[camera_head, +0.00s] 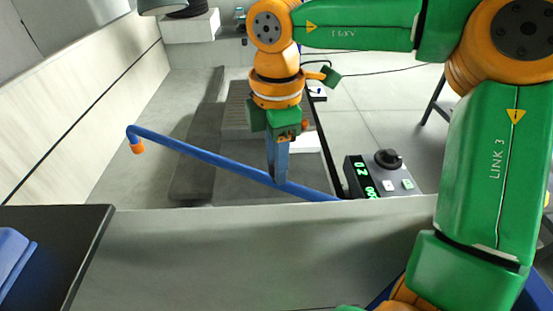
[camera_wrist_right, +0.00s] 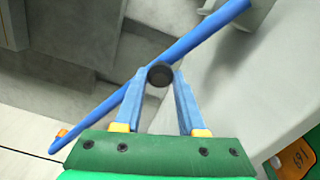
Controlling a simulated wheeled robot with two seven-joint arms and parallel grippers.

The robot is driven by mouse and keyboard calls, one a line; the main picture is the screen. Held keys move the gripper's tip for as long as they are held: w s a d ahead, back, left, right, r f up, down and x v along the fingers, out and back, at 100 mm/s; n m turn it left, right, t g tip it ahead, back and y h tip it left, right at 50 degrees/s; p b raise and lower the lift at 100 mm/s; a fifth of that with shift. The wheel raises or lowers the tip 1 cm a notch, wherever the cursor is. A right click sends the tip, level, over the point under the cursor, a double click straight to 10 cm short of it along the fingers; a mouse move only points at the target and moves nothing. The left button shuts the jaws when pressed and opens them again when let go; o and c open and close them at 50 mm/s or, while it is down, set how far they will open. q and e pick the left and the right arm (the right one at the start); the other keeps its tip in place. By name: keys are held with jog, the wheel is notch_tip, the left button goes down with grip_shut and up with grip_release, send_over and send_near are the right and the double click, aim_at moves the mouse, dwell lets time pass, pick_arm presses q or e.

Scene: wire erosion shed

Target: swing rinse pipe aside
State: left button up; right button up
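The blue rinse pipe (camera_head: 215,158) slants across the basin in the head view, from a bent end with an orange tip (camera_head: 137,147) at the left to the basin's front wall. It also crosses the wrist view (camera_wrist_right: 200,32). A dark round knob (camera_wrist_right: 160,76) shows in front of the pipe in the wrist view. My right gripper (camera_head: 278,180) points down at the pipe. Its two blue fingers (camera_wrist_right: 160,80) sit on both sides of the knob and appear to touch it. In the head view the fingers hide the knob. My left gripper is not in view.
A control box (camera_head: 378,176) with a green display and black dial stands right of the pipe. The basin's grey front wall (camera_head: 270,250) runs below. A dark tray (camera_head: 85,255) with a blue item (camera_head: 12,255) lies at the lower left. A pale wall (camera_head: 90,110) bounds the left.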

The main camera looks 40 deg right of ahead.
grip_shut()
dwell(1.1)
